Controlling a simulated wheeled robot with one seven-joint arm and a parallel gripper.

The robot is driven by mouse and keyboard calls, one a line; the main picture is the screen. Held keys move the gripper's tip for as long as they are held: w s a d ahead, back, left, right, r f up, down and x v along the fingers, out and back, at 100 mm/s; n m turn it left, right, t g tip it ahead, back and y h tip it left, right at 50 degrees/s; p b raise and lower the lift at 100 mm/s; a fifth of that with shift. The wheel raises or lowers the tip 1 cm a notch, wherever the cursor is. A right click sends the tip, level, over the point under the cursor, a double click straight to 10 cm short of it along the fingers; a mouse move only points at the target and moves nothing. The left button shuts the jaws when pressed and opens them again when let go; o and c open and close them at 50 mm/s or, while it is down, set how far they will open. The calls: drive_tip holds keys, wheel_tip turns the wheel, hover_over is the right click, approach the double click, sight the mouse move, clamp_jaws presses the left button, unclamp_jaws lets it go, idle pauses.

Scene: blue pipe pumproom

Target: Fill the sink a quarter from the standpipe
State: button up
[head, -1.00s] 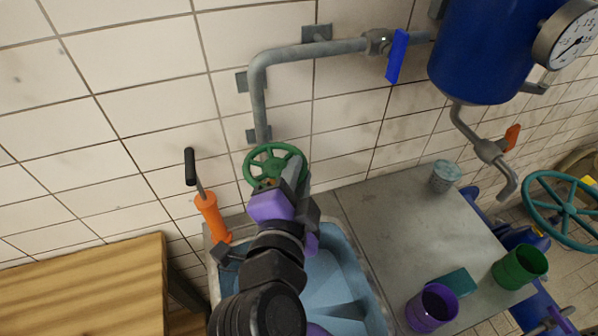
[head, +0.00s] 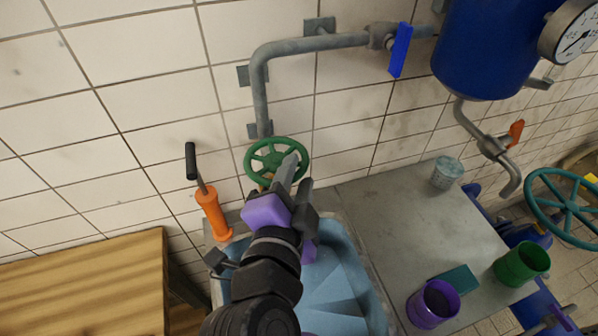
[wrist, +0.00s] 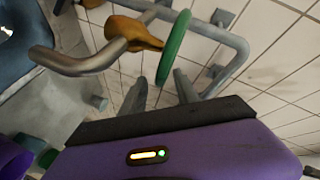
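The standpipe's green handwheel (head: 277,160) is on the wall pipe above the sink (head: 375,300). In the wrist view the wheel (wrist: 174,46) is edge-on, beside its orange-yellow valve body (wrist: 135,34) and curved grey spout (wrist: 68,62). My gripper (head: 297,172) is at the wheel's lower right rim and covers part of it. In the wrist view its two fingers (wrist: 161,88) are apart, with the rim lined up between their tips; contact cannot be told. The sink is blue inside, partly hidden by my arm; its water level cannot be told. No stream from the spout is visible.
A blue lever (head: 400,50) is on the upper pipe, beside a blue tank (head: 485,50) with a gauge. A purple cup (head: 433,304), green cup (head: 521,264) and pale cup (head: 447,172) stand on the grey counter (head: 400,220).

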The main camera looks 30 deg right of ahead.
drive_tip(key=b+v, duration=0.1)
drive_tip(key=v, duration=0.5)
drive_tip(key=shift+f, duration=0.1)
idle(0.4)
drive_tip(key=w+a+r+n+t+y, duration=0.3)
drive_tip(key=w+a+n+t+y, duration=0.15)
drive_tip(key=a+n, duration=0.35)
wheel_tip(320, 180, down, 7)
drive_tip(key=s+a+n+y+b, duration=0.1)
drive_tip(key=s+a+n+y, duration=0.15)
drive_tip(key=n+y, duration=0.7)
drive_tip(key=s+d+f+h+b, duration=0.1)
drive_tip(key=s+d+f, duration=0.4)
drive_tip(key=s, duration=0.3)
drive_tip(key=s+d+f+n+g+h+b, duration=0.1)
drive_tip(key=s+d+f+h+b, duration=0.1)
drive_tip(key=s+d+f, duration=0.3)
drive_tip(key=s+d+f+n+h+b, duration=0.1)
drive_tip(key=s+d+f, duration=0.4)
drive_tip(key=s, duration=0.6)
drive_tip(key=d, duration=0.2)
drive_tip(key=shift+d+f+g, duration=0.3)
drive_tip(key=shift+d+g, duration=0.05)
